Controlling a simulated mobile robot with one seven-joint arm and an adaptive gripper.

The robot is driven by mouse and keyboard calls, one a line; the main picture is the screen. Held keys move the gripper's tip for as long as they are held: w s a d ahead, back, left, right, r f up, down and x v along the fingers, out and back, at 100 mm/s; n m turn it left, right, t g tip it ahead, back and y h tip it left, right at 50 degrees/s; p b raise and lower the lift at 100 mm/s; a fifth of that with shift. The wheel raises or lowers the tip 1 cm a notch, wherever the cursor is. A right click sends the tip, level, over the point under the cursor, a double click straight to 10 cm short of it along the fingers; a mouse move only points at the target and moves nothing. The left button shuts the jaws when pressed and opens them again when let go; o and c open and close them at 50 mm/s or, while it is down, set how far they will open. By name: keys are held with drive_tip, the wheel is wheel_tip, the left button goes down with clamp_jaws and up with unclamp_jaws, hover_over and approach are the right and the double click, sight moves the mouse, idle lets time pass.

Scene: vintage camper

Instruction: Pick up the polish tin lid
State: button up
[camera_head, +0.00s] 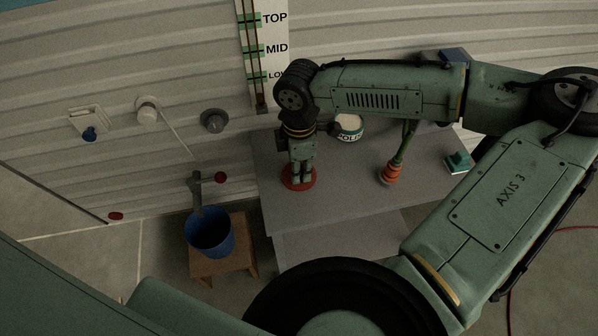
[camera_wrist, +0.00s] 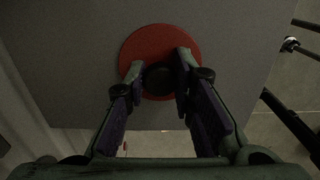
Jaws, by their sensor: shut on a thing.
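The polish tin lid (camera_head: 288,183) is a flat red disc at the left part of the grey table. In the wrist view the red lid (camera_wrist: 160,37) lies under my fingers, with a round black knob (camera_wrist: 158,80) at its middle. My gripper (camera_head: 300,177) points down onto the lid. In the wrist view my gripper (camera_wrist: 159,72) has one finger on each side of the knob and is shut on it. The fingers hide part of the lid. I cannot tell whether the lid touches the table. The polish tin (camera_head: 349,128), white with a dark label, stands behind and right of my gripper.
The grey table (camera_head: 345,195) has an orange-ended tool (camera_head: 391,174) with a green handle and a teal box (camera_head: 458,162) on its right side. A blue bucket (camera_head: 209,232) stands on a wooden stool (camera_head: 230,262) to the left. The wall gauge (camera_head: 262,50) rises behind.

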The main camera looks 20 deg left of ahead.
clamp_jaws()
drive_tip(key=shift+r, duration=0.15)
